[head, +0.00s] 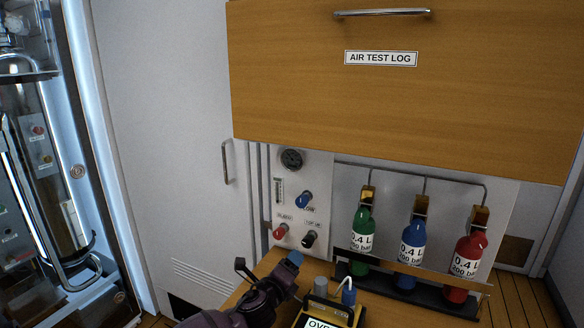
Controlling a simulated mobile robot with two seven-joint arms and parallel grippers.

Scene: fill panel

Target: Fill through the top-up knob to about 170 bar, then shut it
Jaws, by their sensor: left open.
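The top-up knob (309,238) is black and sits low on the white fill panel (318,172), under a small label. A round dark gauge (291,158) is at the top of the panel; its reading is too small to make out. My left gripper (268,269) is open at the bottom centre, below and left of the top-up knob and apart from it in the picture. A blue piece shows by its right fingertip; I cannot tell whether it belongs to the finger. My right gripper is out of view.
A blue knob (304,199) and a red knob (281,230) sit close to the top-up knob. Green (361,240), blue (411,255) and red (468,257) bottles stand in a rack at right. A yellow device (345,309) is at the bottom. A wooden drawer (400,105) overhangs the panel.

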